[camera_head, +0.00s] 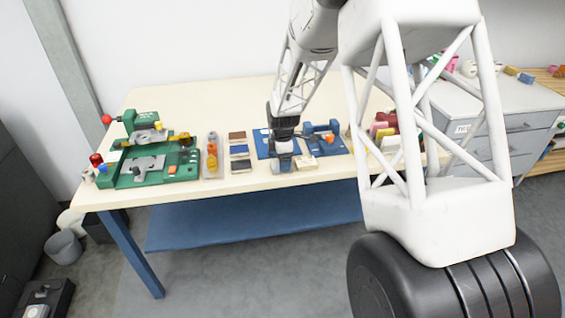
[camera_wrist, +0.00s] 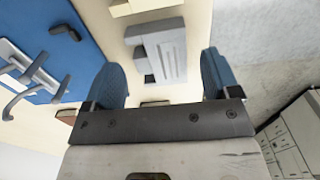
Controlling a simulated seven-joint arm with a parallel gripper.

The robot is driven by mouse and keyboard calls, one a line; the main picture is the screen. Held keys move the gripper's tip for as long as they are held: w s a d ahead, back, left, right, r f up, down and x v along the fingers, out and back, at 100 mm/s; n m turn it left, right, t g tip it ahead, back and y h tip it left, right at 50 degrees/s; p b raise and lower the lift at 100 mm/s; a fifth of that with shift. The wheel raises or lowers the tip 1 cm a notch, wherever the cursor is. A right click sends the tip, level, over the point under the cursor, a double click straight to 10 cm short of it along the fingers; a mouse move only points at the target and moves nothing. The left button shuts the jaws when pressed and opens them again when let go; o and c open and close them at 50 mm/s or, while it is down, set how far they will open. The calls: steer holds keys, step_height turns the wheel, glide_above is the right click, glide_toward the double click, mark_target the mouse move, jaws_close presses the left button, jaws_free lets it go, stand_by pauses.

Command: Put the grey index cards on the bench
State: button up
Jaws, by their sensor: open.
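My gripper (camera_wrist: 160,74) is open, its two blue fingers spread wide in the wrist view. A grey, ridged stack that looks like the grey index cards (camera_wrist: 164,54) lies ahead of and between the fingers, with clear gaps to both. The height of the fingers above it is hard to judge. In the head view my gripper (camera_head: 284,157) is low over the front part of the bench (camera_head: 225,106), beside a blue plate. There the grey cards cannot be told apart from my gripper.
The blue plate (camera_wrist: 45,40) with grey clamp parts lies left of my fingers. A cream block (camera_head: 307,162) stands close on the right in the head view. A green fixture (camera_head: 150,170), an orange bottle (camera_head: 212,157) and colour samples (camera_head: 239,150) stand further left. The bench's front edge is near.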

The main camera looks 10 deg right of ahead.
step_height(320, 180, up, 10)
steer(key=shift+r, duration=0.25)
stand_by(0.3)
stand_by(0.5)
steer(key=s+d+r+m, duration=0.1)
steer(key=s+r+m, duration=0.2)
steer(key=s+r, duration=0.3)
steer(key=s+r+m+t, duration=0.1)
steer(key=s+r+m, duration=0.2)
steer(key=s, duration=0.6)
steer(key=s+d+r+m, duration=0.1)
steer(key=s+r+m, duration=0.2)
steer(key=s+r, duration=0.3)
steer(key=s+m+t, duration=0.1)
steer(key=s+m, duration=0.8)
steer(key=s, duration=1.5)
steer(key=shift+d+f+t, duration=0.25)
steer(key=shift+t, duration=0.05)
